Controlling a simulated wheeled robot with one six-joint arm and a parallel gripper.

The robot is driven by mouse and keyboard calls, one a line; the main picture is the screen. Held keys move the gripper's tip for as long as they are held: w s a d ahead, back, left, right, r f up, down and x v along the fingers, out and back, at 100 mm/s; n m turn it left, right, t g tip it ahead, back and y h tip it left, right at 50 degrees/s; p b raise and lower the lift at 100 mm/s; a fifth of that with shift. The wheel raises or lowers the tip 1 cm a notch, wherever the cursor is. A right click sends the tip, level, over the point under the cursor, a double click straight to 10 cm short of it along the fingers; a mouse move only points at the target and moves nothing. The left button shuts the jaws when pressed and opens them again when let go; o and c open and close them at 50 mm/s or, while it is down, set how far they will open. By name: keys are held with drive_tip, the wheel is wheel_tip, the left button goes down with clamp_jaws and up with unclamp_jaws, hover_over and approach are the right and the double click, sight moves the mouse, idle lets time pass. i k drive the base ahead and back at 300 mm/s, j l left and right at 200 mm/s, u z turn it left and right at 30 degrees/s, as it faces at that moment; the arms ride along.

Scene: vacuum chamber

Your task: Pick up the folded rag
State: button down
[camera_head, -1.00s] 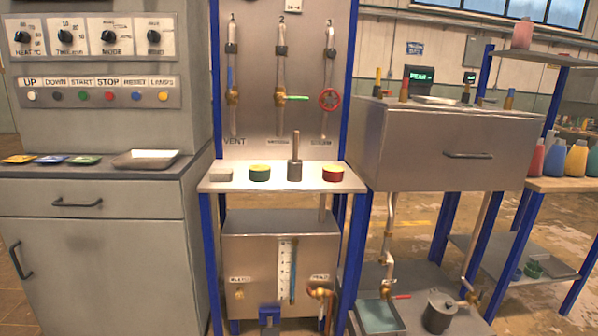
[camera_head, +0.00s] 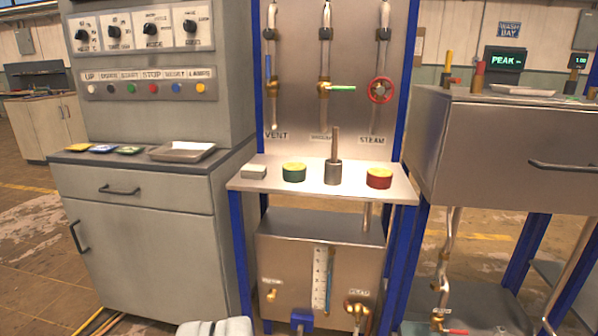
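A small pale grey, flat block (camera_head: 254,171) lies at the left end of the steel shelf (camera_head: 262,187). It may be the folded rag, but it is too small to tell for sure. A pale, rounded, cloth-like thing (camera_head: 215,328) shows at the bottom edge, mostly cut off; I cannot tell what it is. My gripper is not in view.
The shelf also holds a green tin (camera_head: 294,173) with a yellow top, a metal cylinder with a rod (camera_head: 333,172) and a red tin (camera_head: 379,179). A grey cabinet (camera_head: 150,240) with a shallow tray (camera_head: 182,152) stands left, a steel box (camera_head: 500,145) right.

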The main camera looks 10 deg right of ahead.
sight(252, 172)
drive_tip(key=i+j, duration=0.1)
drive_tip(key=i, duration=1.75)
